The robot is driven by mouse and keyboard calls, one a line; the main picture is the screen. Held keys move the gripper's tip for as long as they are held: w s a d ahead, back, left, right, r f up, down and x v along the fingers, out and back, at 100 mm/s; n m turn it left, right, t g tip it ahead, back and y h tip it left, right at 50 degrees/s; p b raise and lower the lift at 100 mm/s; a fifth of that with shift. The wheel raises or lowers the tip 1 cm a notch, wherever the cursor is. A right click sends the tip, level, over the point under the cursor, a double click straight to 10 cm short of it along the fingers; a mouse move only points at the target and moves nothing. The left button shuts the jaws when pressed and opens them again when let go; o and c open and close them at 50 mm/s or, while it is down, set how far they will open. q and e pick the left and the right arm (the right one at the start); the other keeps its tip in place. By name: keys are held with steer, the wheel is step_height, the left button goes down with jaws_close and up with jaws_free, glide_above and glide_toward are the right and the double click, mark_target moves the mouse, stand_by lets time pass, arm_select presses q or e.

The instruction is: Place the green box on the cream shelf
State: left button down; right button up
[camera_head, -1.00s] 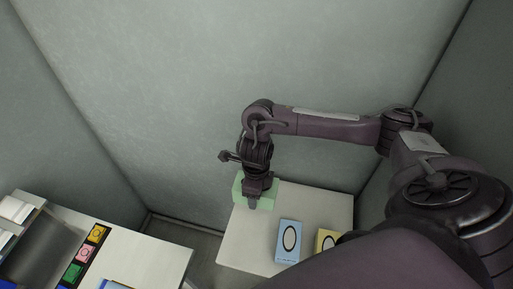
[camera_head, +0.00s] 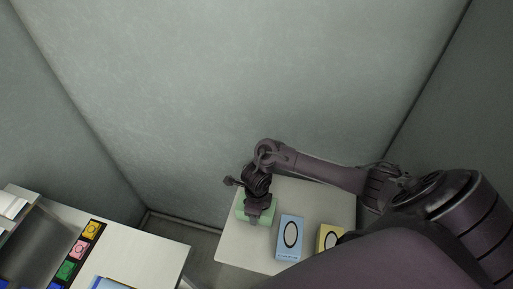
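The green box (camera_head: 268,215) is at the back left part of the cream shelf (camera_head: 235,255). It looks low, at or just above the surface; whether it touches cannot be told. My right gripper (camera_head: 256,216) points down over the green box from above, with a finger in front of its near side. The gripper looks shut on it, and it hides the middle of the box. My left gripper is not in view.
A blue box (camera_head: 290,238) and a yellow box (camera_head: 328,238) stand on the shelf to the right, the yellow one partly behind my arm. At left, a white table (camera_head: 145,256) holds a strip of coloured tiles (camera_head: 78,250). A gap separates table and shelf.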

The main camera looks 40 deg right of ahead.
steer(key=shift+w, duration=0.1)
steer(key=shift+f+b, duration=0.3)
steer(key=shift+b, duration=0.05)
steer(key=o, duration=1.1)
steer(key=shift+r, duration=0.1)
